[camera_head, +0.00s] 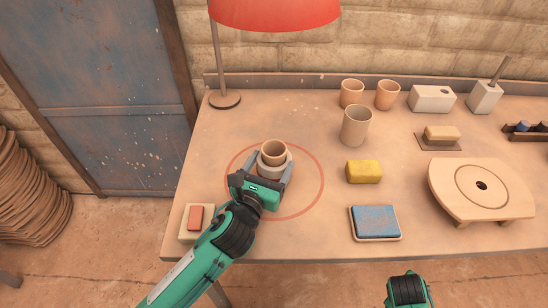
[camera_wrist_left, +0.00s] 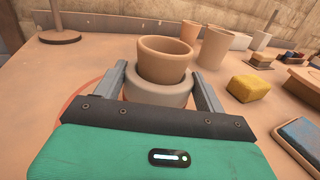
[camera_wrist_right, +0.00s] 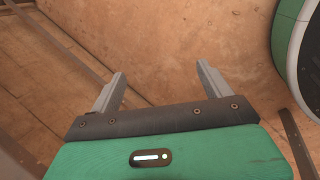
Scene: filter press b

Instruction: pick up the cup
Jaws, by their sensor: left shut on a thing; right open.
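A tan cup (camera_head: 273,150) with a thick grey band (camera_head: 262,171) around it stands upright inside the red circle on the table; the cup (camera_wrist_left: 165,58) and band (camera_wrist_left: 157,94) also show in the left wrist view. I cannot tell whether the band is part of the cup. My left gripper (camera_head: 272,160) is shut on the banded cup, one finger on each side at band height. The lower part is largely hidden by the gripper. My right gripper (camera_wrist_right: 160,82) is open and empty in the right wrist view, away from the cup.
Three tan cups, the nearest (camera_head: 356,125) being largest, stand behind right. A yellow block (camera_head: 364,172), blue pad (camera_head: 375,221) and round wooden board (camera_head: 443,184) lie right. A red-shaded lamp (camera_head: 270,12) stands behind; a reddish block (camera_head: 195,218) lies front left.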

